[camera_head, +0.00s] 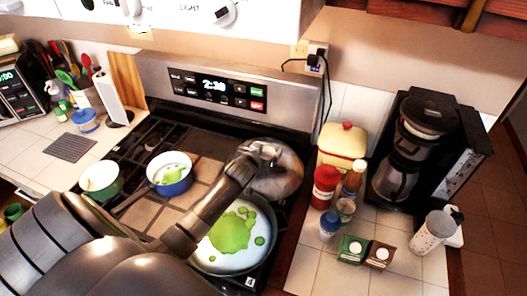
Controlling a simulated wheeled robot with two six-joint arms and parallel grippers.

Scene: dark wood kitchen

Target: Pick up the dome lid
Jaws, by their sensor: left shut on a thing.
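The dome lid (281,181) is a shiny metal dome at the back right of the stove, just behind the large pan (265,217). My left gripper (264,151) is at the top of the lid and shut on it. The gripper and wrist cover part of the lid's left side and top. I cannot tell whether the lid rests on the stove or is raised. The large pan has a pale inside with green patches, and my left arm crosses in front of it. My right gripper is not in view.
A blue pot (170,175) and a green pot (101,179) stand on the left of the stove. Right of the lid are a red-topped yellow container (342,146), a red jar (324,187) and several small bottles and boxes. A coffee maker (409,150) stands further right.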

